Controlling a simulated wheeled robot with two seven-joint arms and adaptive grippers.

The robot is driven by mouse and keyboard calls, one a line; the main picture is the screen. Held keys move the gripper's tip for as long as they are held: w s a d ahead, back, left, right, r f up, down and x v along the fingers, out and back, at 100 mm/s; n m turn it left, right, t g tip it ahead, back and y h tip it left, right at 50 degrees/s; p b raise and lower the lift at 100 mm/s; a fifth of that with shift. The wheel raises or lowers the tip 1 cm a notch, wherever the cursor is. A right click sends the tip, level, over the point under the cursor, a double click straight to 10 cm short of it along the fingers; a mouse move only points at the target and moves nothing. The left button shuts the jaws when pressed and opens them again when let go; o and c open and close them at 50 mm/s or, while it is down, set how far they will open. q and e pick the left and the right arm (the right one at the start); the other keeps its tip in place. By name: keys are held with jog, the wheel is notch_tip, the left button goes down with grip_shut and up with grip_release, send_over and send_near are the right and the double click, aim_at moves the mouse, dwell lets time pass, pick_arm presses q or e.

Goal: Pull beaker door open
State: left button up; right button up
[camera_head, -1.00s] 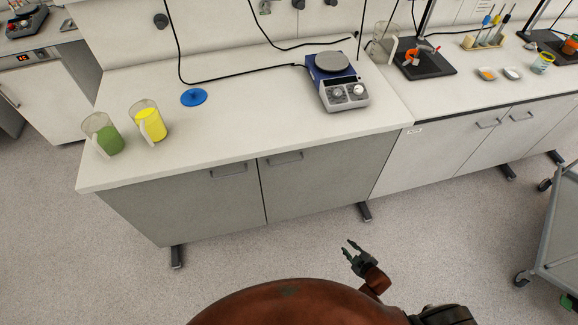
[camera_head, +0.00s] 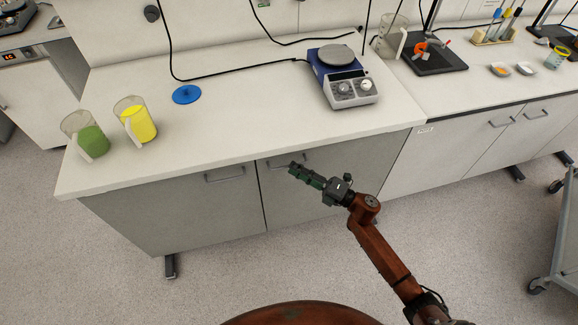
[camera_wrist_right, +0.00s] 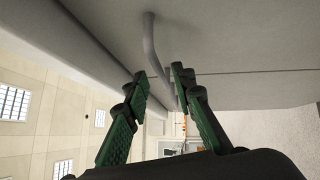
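Two grey cabinet doors stand shut under the counter, a left door (camera_head: 180,215) with a bar handle (camera_head: 225,176) and a right door (camera_head: 300,212) with a bar handle (camera_head: 280,164). My right gripper (camera_head: 293,169) is at the right door's handle. In the right wrist view the fingers of my right gripper (camera_wrist_right: 160,76) are apart. The grey handle (camera_wrist_right: 151,42) runs between the fingertips, and I cannot tell whether they touch it. A green-filled beaker (camera_head: 92,140) and a yellow-filled beaker (camera_head: 139,124) stand on the counter's left end. My left gripper is not in view.
The white counter (camera_head: 230,125) holds a blue disc (camera_head: 187,94) and a hotplate stirrer (camera_head: 343,77). Its front edge overhangs the doors, just above my right gripper. A grey cart (camera_head: 560,250) stands at the far right. The floor before the doors is clear.

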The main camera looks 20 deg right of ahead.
jog(key=shift+x, duration=1.65)
grip_shut()
